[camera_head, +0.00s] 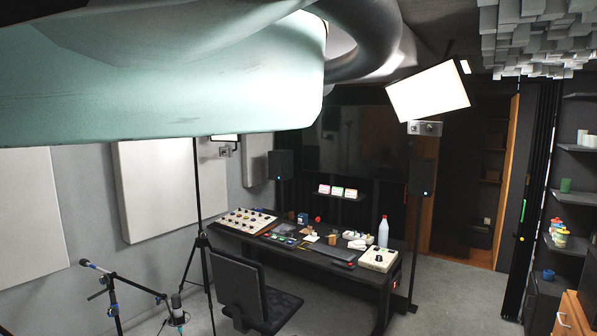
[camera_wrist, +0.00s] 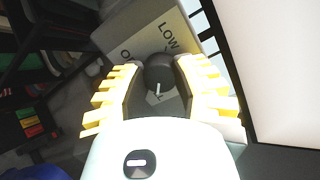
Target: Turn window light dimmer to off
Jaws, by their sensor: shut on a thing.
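The dimmer knob (camera_wrist: 159,72) is black and round with a white pointer line, on a grey panel (camera_wrist: 146,35) in the wrist view. The panel reads "LOW" above the knob and a partly hidden label starting with "O" to its upper left. The pointer line points down in the picture, toward my gripper's palm. My gripper (camera_wrist: 161,80), with yellow ridged fingers, is shut on the knob, one finger on each side. In the head view, the lit window light (camera_head: 428,91) stands on a pole with a grey control box (camera_head: 425,128) below it. My gripper is hidden there.
The bright light panel (camera_wrist: 283,65) is close on the right of my gripper in the wrist view. In the head view, a desk (camera_head: 340,255) with mixers and a bottle (camera_head: 383,232) stands below, with a chair (camera_head: 250,290) in front. Shelves (camera_head: 575,190) stand at the right.

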